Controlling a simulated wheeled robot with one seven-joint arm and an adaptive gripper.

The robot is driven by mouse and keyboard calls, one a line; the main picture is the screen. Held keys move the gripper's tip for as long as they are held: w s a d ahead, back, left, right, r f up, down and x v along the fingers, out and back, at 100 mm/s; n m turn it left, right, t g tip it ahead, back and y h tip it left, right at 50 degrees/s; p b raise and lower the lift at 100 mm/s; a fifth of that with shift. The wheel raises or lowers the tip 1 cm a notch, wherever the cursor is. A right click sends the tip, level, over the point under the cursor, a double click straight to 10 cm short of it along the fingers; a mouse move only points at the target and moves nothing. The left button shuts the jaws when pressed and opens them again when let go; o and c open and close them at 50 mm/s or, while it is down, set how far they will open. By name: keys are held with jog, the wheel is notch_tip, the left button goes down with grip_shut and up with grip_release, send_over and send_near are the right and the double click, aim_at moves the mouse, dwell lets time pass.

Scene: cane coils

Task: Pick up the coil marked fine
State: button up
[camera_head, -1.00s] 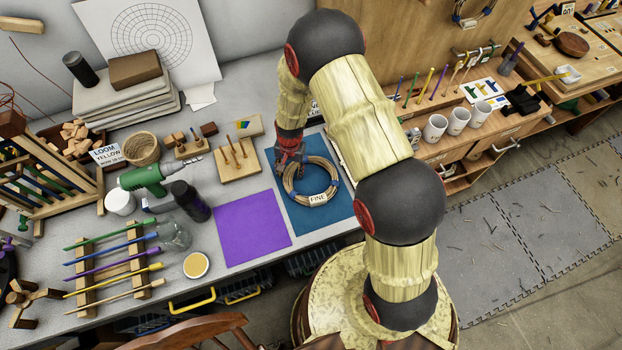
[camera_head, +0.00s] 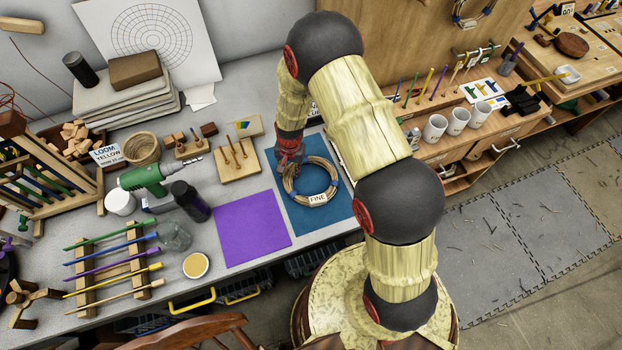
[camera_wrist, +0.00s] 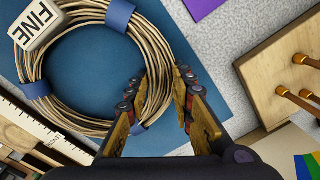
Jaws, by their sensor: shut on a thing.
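The coil marked FINE (camera_head: 333,181) is a ring of tan cane strands with blue ties and a white tag (camera_head: 318,197). It is over the blue mat (camera_head: 338,224) on the grey bench; I cannot tell whether it is clear of the mat. My gripper (camera_head: 288,163) is at the coil's far left side. In the wrist view my gripper (camera_wrist: 161,84) has a finger on each side of the strands of the coil (camera_wrist: 95,20), shut on its rim. The tag (camera_wrist: 38,25) shows at the upper left there.
A purple mat (camera_head: 252,228) lies left of the blue mat. A wooden peg board (camera_head: 238,166) stands close to my gripper's left; it also shows in the wrist view (camera_wrist: 275,75). A green drill (camera_head: 142,178) and jars are farther left.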

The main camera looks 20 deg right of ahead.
grip_shut()
jog(key=shift+r, duration=0.2)
jog(key=shift+r, duration=0.25)
notch_tip(320, 180, up, 2)
jog(key=shift+w+r, duration=0.1)
jog(key=shift+r, duration=0.15)
jog(key=s+r, duration=0.1)
jog(key=r, duration=0.1)
jog(key=s+a+r, duration=0.1)
jog(key=s+r, duration=0.1)
jog(key=s+a+r+p, duration=0.1)
jog(key=shift+s+a+r, duration=0.1)
jog(key=shift+s+r, duration=0.2)
jog(key=shift+r, duration=0.1)
jog(key=s+a+r, duration=0.3)
jog(key=s+a, duration=0.1)
jog(key=s, duration=0.4)
jog(key=shift+s+r, duration=0.15)
jog(key=shift+r, duration=0.25)
